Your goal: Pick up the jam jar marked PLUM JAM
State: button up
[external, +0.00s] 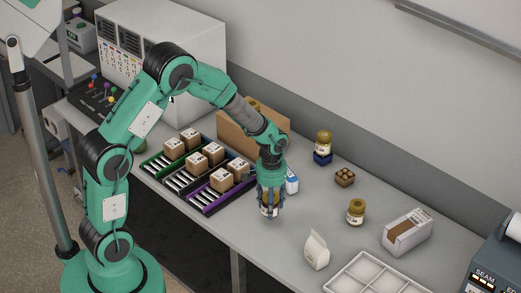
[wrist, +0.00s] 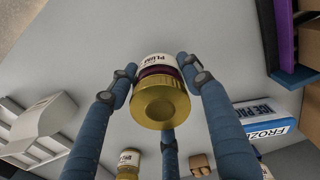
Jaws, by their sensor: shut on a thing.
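The jam jar (wrist: 160,105) has a gold lid, dark purple contents and a white label on which PLUM can be read. My gripper (wrist: 157,72) has its fingers around the jar and is shut on it, with the lid facing the wrist camera. In the external view the jar (external: 269,211) shows upright below my gripper (external: 269,203), partly hidden by the fingers. I cannot tell whether its base touches the table.
Another gold-lidded jar (external: 356,211) stands to the right, and one (external: 323,143) sits on a blue stand. An ice pack box (wrist: 266,117) is close by. A white carton (external: 316,250), a divided tray (external: 364,279) and crates of brown boxes (external: 214,201) surround the clear table front.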

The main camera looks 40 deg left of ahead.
jog(key=s, duration=0.4)
jog(key=s+a+r, duration=0.1)
jog(key=s, duration=0.4)
jog(key=s+a+p, duration=0.1)
jog(key=s, duration=0.3)
jog(key=shift+s+r, duration=0.2)
jog(key=shift+s, duration=0.2)
jog(key=shift+w, duration=0.1)
